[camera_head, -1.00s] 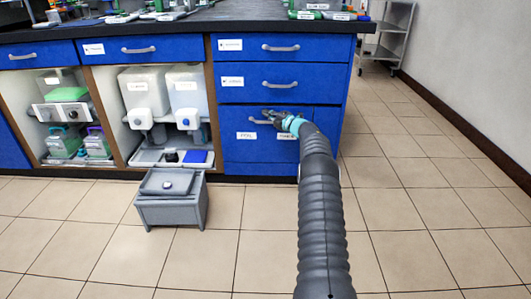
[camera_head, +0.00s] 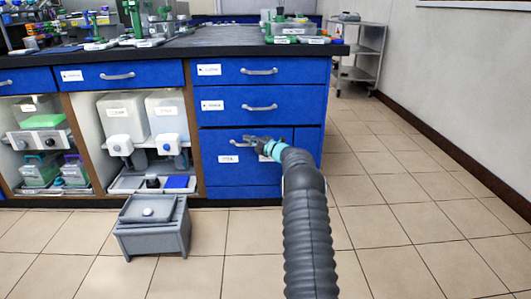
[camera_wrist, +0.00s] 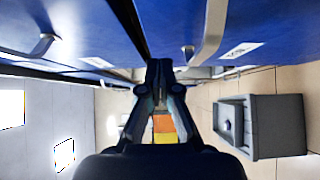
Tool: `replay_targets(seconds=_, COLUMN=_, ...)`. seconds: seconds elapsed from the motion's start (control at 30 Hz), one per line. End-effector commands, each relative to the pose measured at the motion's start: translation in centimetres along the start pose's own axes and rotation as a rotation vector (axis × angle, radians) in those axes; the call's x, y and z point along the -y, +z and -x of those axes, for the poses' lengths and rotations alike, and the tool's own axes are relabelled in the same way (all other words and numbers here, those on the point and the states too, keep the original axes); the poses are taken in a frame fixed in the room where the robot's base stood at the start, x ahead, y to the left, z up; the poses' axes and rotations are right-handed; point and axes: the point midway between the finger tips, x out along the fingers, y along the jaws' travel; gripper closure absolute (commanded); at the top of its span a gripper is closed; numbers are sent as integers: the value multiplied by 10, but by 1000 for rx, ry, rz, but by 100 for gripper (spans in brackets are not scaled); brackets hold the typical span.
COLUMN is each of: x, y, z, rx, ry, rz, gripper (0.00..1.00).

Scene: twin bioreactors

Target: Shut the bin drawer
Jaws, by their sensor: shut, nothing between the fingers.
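The lower blue front (camera_head: 240,177), which I take to be the bin drawer, has white labels and a bar handle (camera_head: 237,144), partly hidden by my gripper. How far it stands out from the cabinet is unclear. My gripper (camera_head: 249,141) is shut and empty, at the right end of that handle in the head view; whether it touches is unclear. In the wrist view my closed fingers (camera_wrist: 160,72) point toward a dark gap between blue fronts. Two metal handles show there, one left (camera_wrist: 45,46) and one right (camera_wrist: 211,38).
Open shelves hold white containers (camera_head: 122,117). Two shut drawers lie above. A wheeled cart (camera_head: 359,62) stands far right. The right floor is clear.

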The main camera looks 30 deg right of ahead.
Motion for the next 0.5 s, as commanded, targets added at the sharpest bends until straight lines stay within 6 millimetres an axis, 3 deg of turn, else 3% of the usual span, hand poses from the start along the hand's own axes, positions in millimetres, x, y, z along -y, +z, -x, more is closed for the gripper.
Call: replay_targets(seconds=0.5, x=0, y=-5, z=84, rx=-2, ry=-2, rz=-1, gripper=100)
